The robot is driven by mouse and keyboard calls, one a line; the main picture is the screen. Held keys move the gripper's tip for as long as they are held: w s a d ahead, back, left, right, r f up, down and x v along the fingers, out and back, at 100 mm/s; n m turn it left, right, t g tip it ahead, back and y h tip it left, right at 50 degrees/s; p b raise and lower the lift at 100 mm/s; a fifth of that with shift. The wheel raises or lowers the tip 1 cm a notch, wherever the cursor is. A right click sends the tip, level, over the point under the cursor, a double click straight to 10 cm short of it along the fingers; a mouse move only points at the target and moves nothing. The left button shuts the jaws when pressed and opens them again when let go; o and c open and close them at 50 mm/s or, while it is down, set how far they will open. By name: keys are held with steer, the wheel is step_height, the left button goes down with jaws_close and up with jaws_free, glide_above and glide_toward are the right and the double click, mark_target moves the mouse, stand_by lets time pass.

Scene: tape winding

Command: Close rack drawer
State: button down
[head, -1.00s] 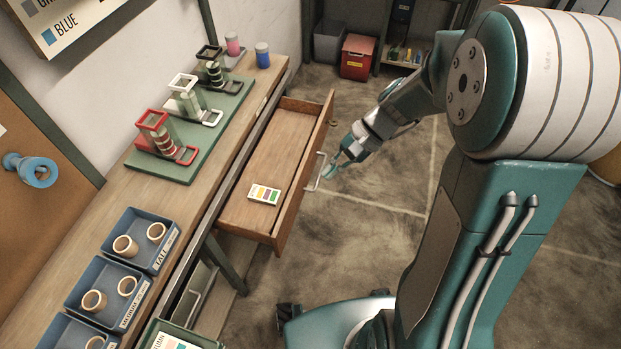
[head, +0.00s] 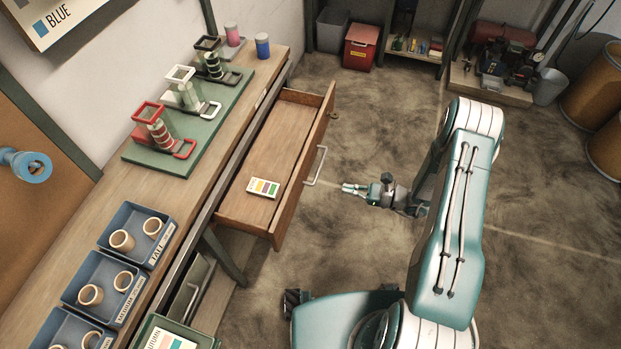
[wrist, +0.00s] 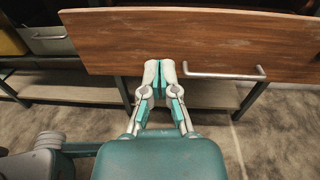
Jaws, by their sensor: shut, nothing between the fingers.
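The wooden rack drawer (head: 262,190) is pulled out from under the bench in the head view. In the wrist view the brown front panel (wrist: 200,38) spans the top, with the handle (wrist: 225,76) right of the fingertips. My gripper (head: 346,188) is shut and empty, out in front of the drawer and to the right of the handle in the head view. The fingertips also show in the wrist view (wrist: 159,66), overlapping the panel's lower edge; contact is not clear.
The bench (head: 190,215) carries a green board (head: 215,120) with winding stands and blue trays (head: 137,235) of rings. A red bin (head: 361,47) stands at the back. The floor around my arm is clear.

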mark_target(298, 179)
steer(key=shift+m+t, duration=0.5)
steer(key=shift+m, duration=0.1)
steer(key=x, duration=0.4)
steer(key=f+x, duration=0.1)
steer(key=x, duration=0.4)
steer(key=f+x, duration=0.1)
steer(key=x, duration=0.3)
steer(key=shift+w+a, duration=0.1)
steer(key=shift+a, duration=0.1)
steer(key=shift+w+a, duration=0.25)
steer(key=shift+a, duration=0.35)
steer(key=x, duration=1.9)
steer(key=shift+w+a+r, duration=0.15)
steer(key=shift+a+r, duration=0.1)
steer(key=shift+a, duration=0.15)
steer(key=shift+a, duration=0.1)
